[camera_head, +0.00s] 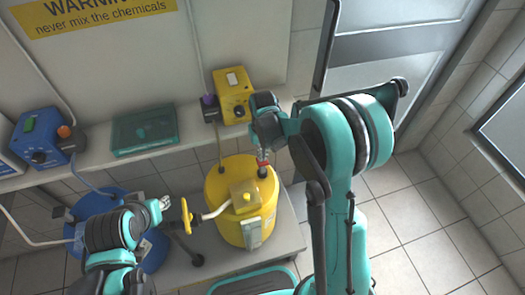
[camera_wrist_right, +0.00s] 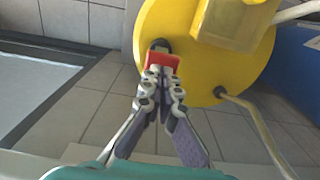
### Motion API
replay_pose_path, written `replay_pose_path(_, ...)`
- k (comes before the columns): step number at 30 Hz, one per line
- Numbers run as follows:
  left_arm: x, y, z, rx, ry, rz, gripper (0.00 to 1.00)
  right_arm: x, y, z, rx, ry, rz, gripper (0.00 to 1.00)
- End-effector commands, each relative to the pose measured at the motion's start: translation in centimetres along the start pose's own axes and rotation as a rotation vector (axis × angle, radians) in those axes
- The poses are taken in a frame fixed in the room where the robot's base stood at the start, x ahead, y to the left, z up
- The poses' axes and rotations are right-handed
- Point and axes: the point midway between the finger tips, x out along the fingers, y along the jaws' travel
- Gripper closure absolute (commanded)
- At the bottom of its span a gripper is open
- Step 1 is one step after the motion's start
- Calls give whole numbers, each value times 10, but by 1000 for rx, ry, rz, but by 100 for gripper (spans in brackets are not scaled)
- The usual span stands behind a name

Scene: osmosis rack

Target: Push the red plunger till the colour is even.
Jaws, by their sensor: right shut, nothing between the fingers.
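The red plunger (camera_head: 262,167) stands on the right part of the yellow drum's (camera_head: 218,180) top. It also shows in the right wrist view (camera_wrist_right: 163,61), just beyond my fingertips. My right gripper (camera_head: 263,154) is shut and empty, fingertips at the plunger; I cannot tell whether they touch it. In the right wrist view the closed fingers (camera_wrist_right: 163,77) cover part of the plunger. My left gripper (camera_head: 163,204) is beside a yellow valve handle (camera_head: 186,215) left of the drum; its finger opening is unclear. No colour display is readable.
A blue drum (camera_head: 152,251) stands left of the yellow one, partly behind my left arm. A shelf (camera_head: 87,157) above holds a yellow box (camera_head: 233,94), a green case (camera_head: 145,130) and a blue device (camera_head: 43,136). Tiled floor (camera_head: 410,225) lies open at right.

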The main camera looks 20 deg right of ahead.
Motion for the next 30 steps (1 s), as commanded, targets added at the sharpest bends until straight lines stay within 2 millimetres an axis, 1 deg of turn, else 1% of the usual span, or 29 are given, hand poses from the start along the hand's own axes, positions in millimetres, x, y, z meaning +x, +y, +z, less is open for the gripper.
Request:
replay_pose_path(12,1,0,1,0,0,0,68,3,0,0,0,0,0,100)
replay_pose_path(14,4,0,3,0,0,0,68,8,0,0,0,0,0,100)
replay_pose_path(16,10,0,7,0,0,0,68,17,0,0,0,0,0,100)
replay_pose_path(22,29,0,21,0,0,0,68,51,0,0,0,0,0,100)
replay_pose_path(24,31,0,22,0,0,0,68,56,0,0,0,0,0,100)
replay_pose_path(30,29,0,21,0,0,0,68,54,0,0,0,-1,0,100)
